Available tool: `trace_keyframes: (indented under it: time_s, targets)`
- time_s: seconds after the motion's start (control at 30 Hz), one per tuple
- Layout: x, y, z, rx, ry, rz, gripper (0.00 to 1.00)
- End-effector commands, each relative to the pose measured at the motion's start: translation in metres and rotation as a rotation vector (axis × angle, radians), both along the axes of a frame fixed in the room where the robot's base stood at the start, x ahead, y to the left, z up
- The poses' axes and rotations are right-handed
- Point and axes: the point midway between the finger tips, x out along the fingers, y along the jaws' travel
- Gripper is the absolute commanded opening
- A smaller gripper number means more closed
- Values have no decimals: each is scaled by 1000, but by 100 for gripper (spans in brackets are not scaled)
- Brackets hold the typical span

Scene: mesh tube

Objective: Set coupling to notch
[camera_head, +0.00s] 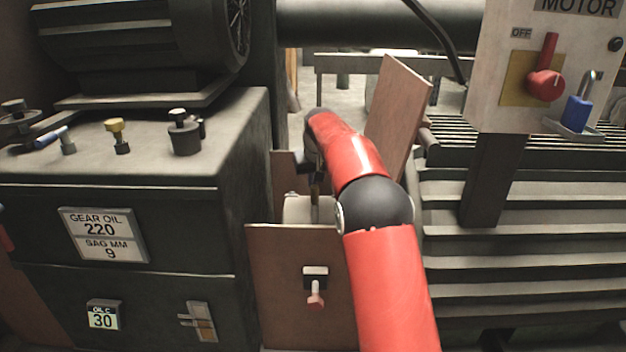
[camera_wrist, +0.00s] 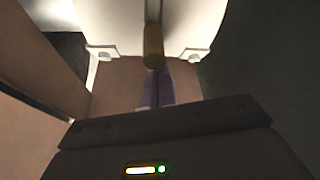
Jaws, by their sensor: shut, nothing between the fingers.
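The coupling appears to be the pale round part, seen at the top of the wrist view (camera_wrist: 190,20). A brass-coloured peg (camera_wrist: 153,45) sticks out at its middle, below a dark vertical strip, and a small bolt-like tab sits at each side of its lower edge. My gripper (camera_wrist: 155,76) is shut and empty, its fingertips just below the peg; I cannot tell if they touch it. In the head view a pale part (camera_head: 298,210), likely the coupling, shows behind a brown panel, partly hidden by my red arm. No notch is clearly visible.
The brown panel (camera_head: 285,285) with a small red-tipped lever stands in front. A tilted wooden board (camera_head: 398,105) is right of my arm. The dark gearbox (camera_head: 170,240) is left; slatted metal (camera_head: 510,245) and the motor switch box (camera_head: 545,65) are right. The gap is narrow.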

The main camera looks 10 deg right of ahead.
Motion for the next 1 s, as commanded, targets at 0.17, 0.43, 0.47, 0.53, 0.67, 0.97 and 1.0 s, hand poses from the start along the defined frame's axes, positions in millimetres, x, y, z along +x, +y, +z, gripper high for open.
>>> trace_keyframes:
  time_s: [0.17, 0.43, 0.47, 0.53, 0.67, 0.97, 1.0]
  targets:
    - [-2, 0, 0, 0, -1, 0, 0]
    - [-2, 0, -1, -1, -3, 0, 0]
    - [-3, 0, -1, -1, -5, -1, 0]
    - [-5, 0, -4, -4, -18, 0, 0]
    - [-12, 2, -8, -13, -62, -1, 0]
    - [-30, 6, -10, -36, -182, 1, 0]
    - [-33, 6, -10, -40, -199, 1, 0]
